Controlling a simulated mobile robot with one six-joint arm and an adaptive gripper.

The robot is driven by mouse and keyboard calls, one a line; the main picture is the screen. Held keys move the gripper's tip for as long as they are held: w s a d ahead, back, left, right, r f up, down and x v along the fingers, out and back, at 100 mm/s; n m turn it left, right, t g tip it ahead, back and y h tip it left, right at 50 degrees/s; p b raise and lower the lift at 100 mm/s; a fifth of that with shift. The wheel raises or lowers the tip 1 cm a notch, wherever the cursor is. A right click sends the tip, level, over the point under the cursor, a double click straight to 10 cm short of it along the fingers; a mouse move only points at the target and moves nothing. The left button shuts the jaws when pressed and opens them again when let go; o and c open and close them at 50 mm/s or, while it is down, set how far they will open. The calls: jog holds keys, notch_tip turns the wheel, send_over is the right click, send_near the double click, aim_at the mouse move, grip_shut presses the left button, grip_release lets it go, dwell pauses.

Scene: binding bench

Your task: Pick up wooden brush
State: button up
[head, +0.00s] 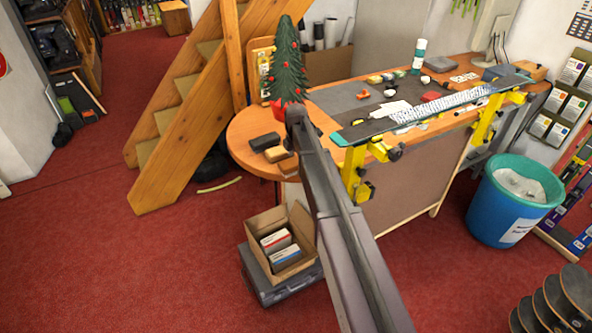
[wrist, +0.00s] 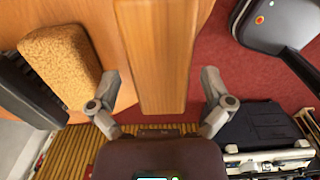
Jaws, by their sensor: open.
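A long, smooth wooden piece (wrist: 155,50), which looks like the back of the wooden brush, stands out large in the middle of the wrist view. Its near end lies between the fingers of my gripper (wrist: 161,82). The fingers are open, one on each side, with visible gaps to the wood. No bristles can be made out for sure.
A tan cork-like block (wrist: 60,62) and a dark block (wrist: 28,92) lie close to the left finger. A small Christmas tree (head: 287,70) stands by my arm.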

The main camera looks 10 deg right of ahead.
aim_at(296, 160)
jog(key=shift+f+b, duration=0.55)
jog(key=shift+f, duration=0.25)
jog(key=c, duration=1.2)
jog(key=shift+r, duration=0.25)
notch_tip(296, 160, up, 10)
jog(key=p, duration=1)
jog(key=shift+f, duration=0.2)
